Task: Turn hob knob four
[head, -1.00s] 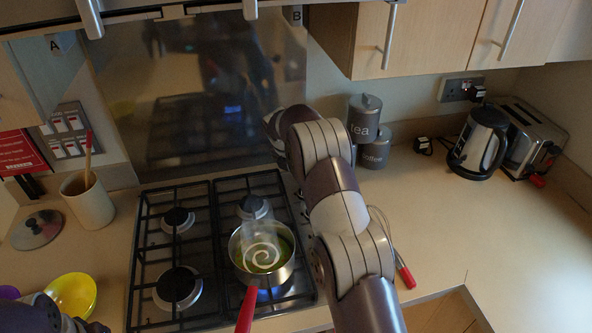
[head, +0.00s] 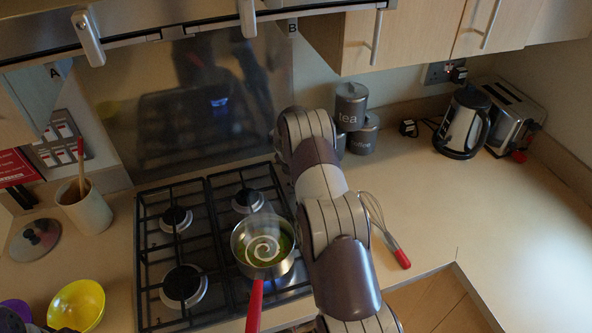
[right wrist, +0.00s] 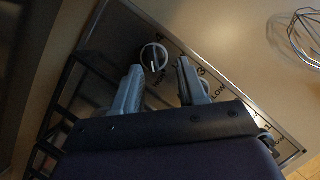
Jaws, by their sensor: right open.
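My right gripper (right wrist: 157,84) is open and empty over the hob's control strip in the right wrist view. A round hob knob (right wrist: 153,57) with a pale pointer line lies just beyond the gap between the fingertips, apart from them. A second knob (right wrist: 204,86) is partly hidden behind the right finger, near a printed 3 and LOW. In the head view my right arm hides the knobs and the gripper. The black gas hob (head: 207,195) carries a pan (head: 262,246) with green contents and a red handle. My left gripper is out of view.
A whisk (head: 385,230) lies right of my right arm. Tea and coffee canisters (head: 350,107), a kettle (head: 463,123) and a toaster (head: 512,112) stand behind. A utensil pot (head: 84,208), lid (head: 35,240) and yellow bowl (head: 77,304) are left. The right worktop is largely clear.

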